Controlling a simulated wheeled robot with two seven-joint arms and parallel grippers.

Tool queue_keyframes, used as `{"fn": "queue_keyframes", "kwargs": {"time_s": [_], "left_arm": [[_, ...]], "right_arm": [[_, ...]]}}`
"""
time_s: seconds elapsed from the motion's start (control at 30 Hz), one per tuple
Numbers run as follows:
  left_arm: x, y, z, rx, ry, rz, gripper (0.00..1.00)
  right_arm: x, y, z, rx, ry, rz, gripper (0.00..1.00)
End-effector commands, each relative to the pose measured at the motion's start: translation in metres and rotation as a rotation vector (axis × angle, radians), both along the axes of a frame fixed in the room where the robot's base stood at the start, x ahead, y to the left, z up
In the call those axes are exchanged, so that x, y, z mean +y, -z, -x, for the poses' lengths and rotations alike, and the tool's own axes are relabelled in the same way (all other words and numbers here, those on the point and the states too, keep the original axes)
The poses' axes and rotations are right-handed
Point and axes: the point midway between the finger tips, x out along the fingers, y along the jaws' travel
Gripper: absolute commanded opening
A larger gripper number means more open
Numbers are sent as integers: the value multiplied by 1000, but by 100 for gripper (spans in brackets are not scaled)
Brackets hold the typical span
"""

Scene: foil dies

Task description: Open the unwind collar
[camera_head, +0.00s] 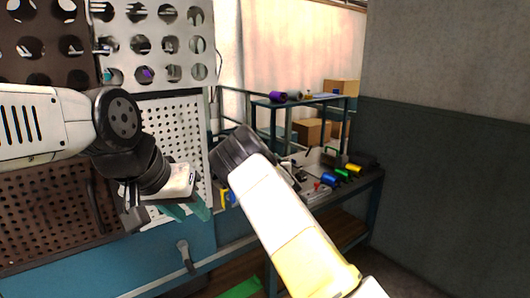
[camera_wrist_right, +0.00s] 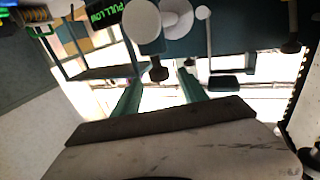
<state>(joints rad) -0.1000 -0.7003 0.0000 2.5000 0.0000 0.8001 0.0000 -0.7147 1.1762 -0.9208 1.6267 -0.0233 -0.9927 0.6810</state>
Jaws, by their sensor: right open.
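I cannot make out the unwind collar for certain in either view. In the right wrist view, pale round parts (camera_wrist_right: 172,18) on a dark panel and a small black knob (camera_wrist_right: 158,70) lie beyond the fingers.
A workbench (camera_head: 340,197) with coloured spools and tools stands at right centre. A rack (camera_head: 350,102) behind it holds a purple roll (camera_head: 278,97) and cardboard boxes (camera_head: 309,131). Perforated panels (camera_head: 175,128) fill the left. A green "PULL LOW" sign (camera_wrist_right: 106,14) shows in the wrist view.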

Motion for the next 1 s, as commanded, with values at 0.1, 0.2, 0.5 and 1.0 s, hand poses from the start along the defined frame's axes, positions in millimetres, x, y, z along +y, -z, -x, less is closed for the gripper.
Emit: {"fn": "queue_keyframes", "kwargs": {"time_s": [0.1,0.2,0.5,1.0], "left_arm": [[0,0,0,0,0,0,36],[0,0,0,0,0,0,36],[0,0,0,0,0,0,36],[0,0,0,0,0,0,36]], "right_arm": [[4,0,-17,-1,-1,2,50],[7,0,-33,0,0,1,50],[14,0,-64,1,3,0,50],[15,0,-67,2,4,-1,21]]}}
